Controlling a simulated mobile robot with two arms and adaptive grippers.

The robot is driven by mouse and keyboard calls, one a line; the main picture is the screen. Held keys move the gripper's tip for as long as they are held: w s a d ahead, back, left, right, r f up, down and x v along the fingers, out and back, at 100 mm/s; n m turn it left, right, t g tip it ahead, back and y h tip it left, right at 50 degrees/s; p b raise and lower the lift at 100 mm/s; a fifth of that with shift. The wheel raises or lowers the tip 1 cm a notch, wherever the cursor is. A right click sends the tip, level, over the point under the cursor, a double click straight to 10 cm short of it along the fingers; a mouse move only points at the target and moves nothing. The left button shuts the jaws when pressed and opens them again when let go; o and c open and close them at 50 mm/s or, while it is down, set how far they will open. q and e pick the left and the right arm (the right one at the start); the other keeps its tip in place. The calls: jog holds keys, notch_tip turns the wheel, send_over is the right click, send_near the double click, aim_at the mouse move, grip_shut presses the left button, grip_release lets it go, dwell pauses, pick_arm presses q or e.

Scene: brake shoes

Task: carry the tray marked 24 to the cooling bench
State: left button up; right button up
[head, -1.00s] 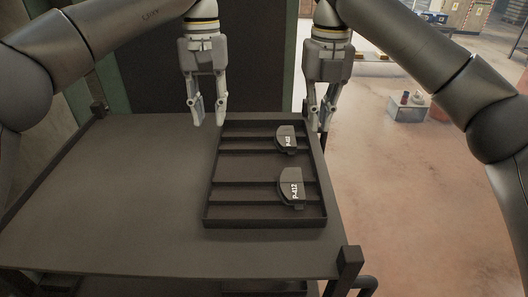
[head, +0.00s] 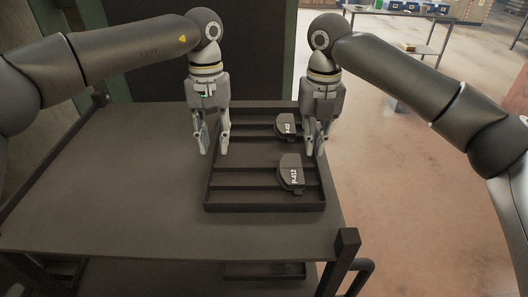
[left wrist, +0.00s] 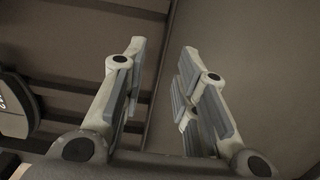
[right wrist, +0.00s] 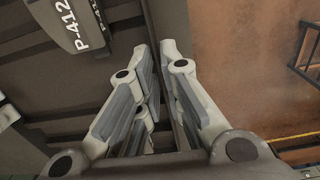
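A dark open tray (head: 266,207) with crossbars lies on the dark bench top. It holds two dark pieces: a nearer one marked P-412 (head: 291,174), which also shows in the right wrist view (right wrist: 73,18), and a farther one (head: 286,125). I see no number 24. My left gripper (head: 213,152) is low at the tray's left wall, fingers apart, and the wall (left wrist: 160,60) runs between them. My right gripper (head: 314,154) is at the right wall, which runs between its fingers; their gap is narrow, and whether they clamp the wall is unclear.
The bench top (head: 110,185) is bare left of the tray. A corner post (head: 346,243) rises at its front right. Open reddish floor (head: 420,200) lies to the right. A table with blue boxes (head: 398,8) stands far back right. A dark panel is behind the bench.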

pick_arm(q)
jog(key=shift+f, duration=0.65)
grip_shut()
jog(key=shift+r, duration=0.15)
